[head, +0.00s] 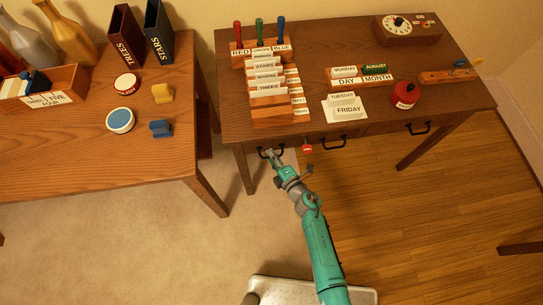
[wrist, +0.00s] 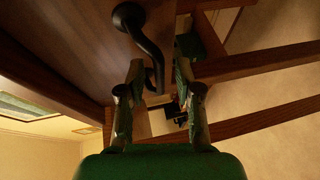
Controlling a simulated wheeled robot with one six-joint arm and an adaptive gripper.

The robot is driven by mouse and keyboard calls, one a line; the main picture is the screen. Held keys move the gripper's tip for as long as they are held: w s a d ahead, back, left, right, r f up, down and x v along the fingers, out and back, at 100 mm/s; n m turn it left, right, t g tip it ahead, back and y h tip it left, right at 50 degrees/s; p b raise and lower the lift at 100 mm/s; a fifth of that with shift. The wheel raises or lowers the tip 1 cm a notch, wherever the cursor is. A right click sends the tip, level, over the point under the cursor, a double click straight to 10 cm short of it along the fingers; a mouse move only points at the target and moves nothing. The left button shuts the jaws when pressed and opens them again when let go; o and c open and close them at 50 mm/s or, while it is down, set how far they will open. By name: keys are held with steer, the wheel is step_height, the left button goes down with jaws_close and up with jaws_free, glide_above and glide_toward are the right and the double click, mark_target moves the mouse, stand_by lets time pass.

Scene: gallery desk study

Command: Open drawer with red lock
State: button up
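The desk (head: 390,55) has a front with several dark curved handles. A small red lock (head: 307,148) shows on the front edge, between the left handle (head: 263,152) and the middle handle (head: 333,143). I cannot tell for sure which drawer it belongs to. My gripper (head: 273,155) is at the left handle. In the wrist view my gripper (wrist: 160,75) has its fingers apart, with the dark handle (wrist: 150,45) reaching down between them, nearer the left finger. Contact is not clear. The drawer fronts are mostly hidden from above and no drawer is visibly pulled out.
The right handle (head: 420,128) is farther along the desk front. Card racks (head: 270,100), a red canister (head: 405,95) and a dial box (head: 408,27) stand on the desk. A second table (head: 150,160) is at the left. The floor (head: 430,210) before the desk is clear.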

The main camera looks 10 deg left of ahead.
steer(key=shift+w+a, duration=0.2)
jaws_close()
steer(key=s+d, duration=0.3)
steer(key=s, duration=0.7)
steer(key=s+d, duration=0.3)
steer(key=s, duration=0.7)
steer(key=s+d, duration=0.2)
steer(key=s, duration=0.8)
steer(key=shift+s+d, duration=0.3)
steer(key=shift+d, duration=0.1)
jaws_free()
